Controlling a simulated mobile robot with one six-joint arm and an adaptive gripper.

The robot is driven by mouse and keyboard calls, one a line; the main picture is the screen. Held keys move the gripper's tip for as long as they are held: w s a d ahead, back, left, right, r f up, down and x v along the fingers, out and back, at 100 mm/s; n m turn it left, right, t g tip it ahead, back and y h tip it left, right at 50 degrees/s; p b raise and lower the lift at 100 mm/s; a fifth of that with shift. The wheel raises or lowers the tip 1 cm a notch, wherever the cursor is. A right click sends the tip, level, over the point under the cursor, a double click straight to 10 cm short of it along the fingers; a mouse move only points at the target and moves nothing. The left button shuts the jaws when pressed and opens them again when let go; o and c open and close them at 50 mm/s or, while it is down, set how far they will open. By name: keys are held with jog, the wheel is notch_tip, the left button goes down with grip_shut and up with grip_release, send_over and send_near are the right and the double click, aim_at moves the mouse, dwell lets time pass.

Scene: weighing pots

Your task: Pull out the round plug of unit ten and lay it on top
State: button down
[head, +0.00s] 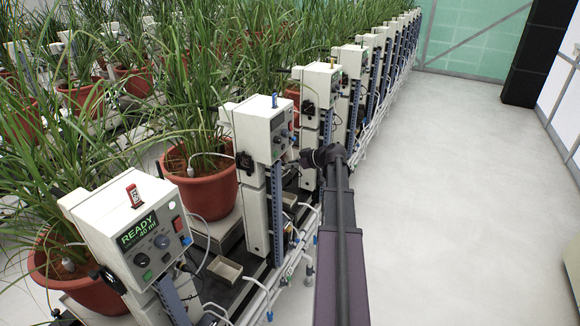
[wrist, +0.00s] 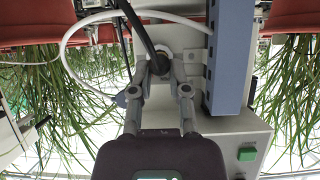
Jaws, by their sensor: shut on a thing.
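In the wrist view, which is upside down, my gripper (wrist: 162,72) is shut on a round plug (wrist: 161,62) at the face of a white unit (wrist: 225,145). A thick dark cable (wrist: 140,28) runs from the plug. The fingers hide much of the plug, and I cannot tell whether it is seated in its socket or just out of it. In the head view my gripper (head: 322,154) is beside the lower front of a white unit (head: 316,82) in the row. Its fingertips and the plug are not clear there. I cannot read a unit number.
A white hose (wrist: 66,45) loops beside the gripper, and a blue-grey rail (wrist: 229,60) stands close on the other side. Potted plants line the left; the floor (head: 450,200) is clear.

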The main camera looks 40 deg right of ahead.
jog(key=shift+s+r, duration=0.1)
jog(key=shift+f+p+v, duration=0.2)
jog(key=shift+p+v, duration=0.3)
jog(key=shift+v, duration=0.75)
jog(key=shift+s+d, duration=0.1)
jog(key=shift+d, duration=0.05)
dwell(0.8)
